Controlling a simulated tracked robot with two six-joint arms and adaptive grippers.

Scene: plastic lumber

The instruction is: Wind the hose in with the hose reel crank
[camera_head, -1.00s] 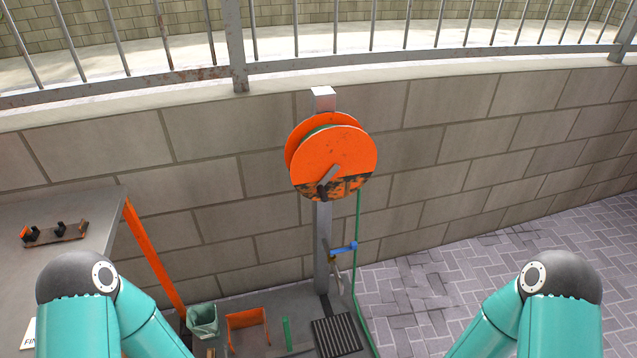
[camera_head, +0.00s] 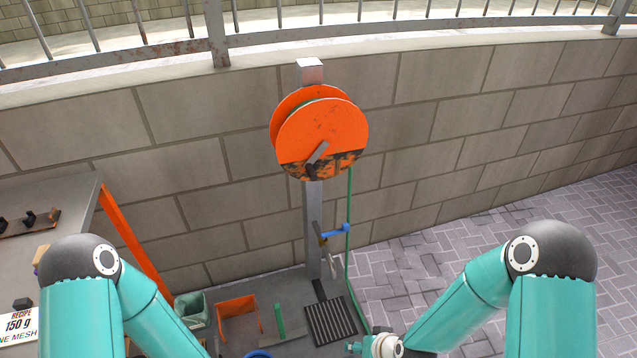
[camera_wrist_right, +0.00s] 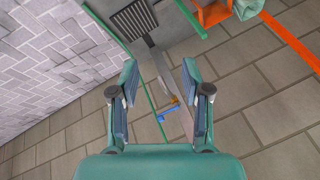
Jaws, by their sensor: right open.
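The orange hose reel (camera_head: 322,130) is mounted near the top of a grey post (camera_head: 313,215) against the block wall. Its short grey crank (camera_head: 317,153) sits on the front face and slants up to the right. The green hose (camera_head: 348,230) hangs from the reel's right side down to the ground; it also shows in the wrist view (camera_wrist_right: 153,100). My right gripper (camera_wrist_right: 160,82) is open and empty in the wrist view, with the post and blue-handled tap beyond its fingers. It is apart from the crank, low and right of the reel. My left gripper is out of view.
A blue-handled tap (camera_head: 335,231) sticks out from the post below the reel. A grey table (camera_head: 75,200) is at left. Paving at right is clear.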

